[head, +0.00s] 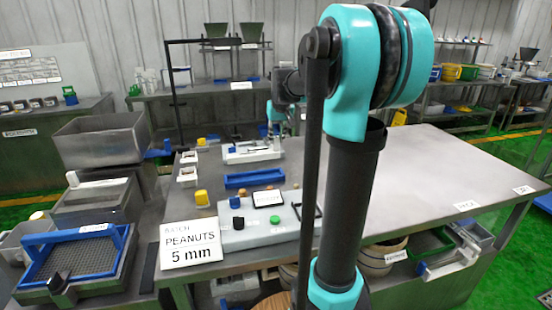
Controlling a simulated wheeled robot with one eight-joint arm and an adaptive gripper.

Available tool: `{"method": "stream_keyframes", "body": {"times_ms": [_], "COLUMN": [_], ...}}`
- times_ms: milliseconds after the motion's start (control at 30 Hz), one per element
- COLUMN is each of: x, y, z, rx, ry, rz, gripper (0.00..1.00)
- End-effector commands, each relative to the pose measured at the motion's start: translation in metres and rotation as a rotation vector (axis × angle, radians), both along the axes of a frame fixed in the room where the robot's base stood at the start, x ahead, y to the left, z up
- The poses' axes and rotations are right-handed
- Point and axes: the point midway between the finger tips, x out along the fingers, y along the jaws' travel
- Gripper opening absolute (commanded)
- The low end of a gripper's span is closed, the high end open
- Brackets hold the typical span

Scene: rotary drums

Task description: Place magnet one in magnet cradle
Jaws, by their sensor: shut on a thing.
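My arm fills the middle of the head view and reaches away over the steel table. My gripper (275,129) is small and partly hidden at the far end of the arm, low over the right part of a white tray-like holder (235,158). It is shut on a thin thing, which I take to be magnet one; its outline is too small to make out. The white holder looks like the magnet cradle, with dark, thin parts in it. I cannot tell whether the held thing touches it.
A blue tray (236,181) lies nearer on the table (430,165). Nearer still are a grey control box (245,237) with buttons and a sign reading PEANUTS 5 mm (190,246). Small white boxes (187,176) stand at left. The table's right side is clear.

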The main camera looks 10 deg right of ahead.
Motion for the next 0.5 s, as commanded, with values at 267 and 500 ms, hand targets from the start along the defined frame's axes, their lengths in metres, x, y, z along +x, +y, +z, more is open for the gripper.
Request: {"method": "stream_keyframes", "body": {"times_ms": [267, 500], "x": [0.001, 0.001], "y": [0.0, 0.0], "z": [-0.043, -0.067], "rx": [0.0, 0.0], "ry": [0.0, 0.0], "rz": [0.0, 0.0], "gripper": [0.0, 0.0]}}
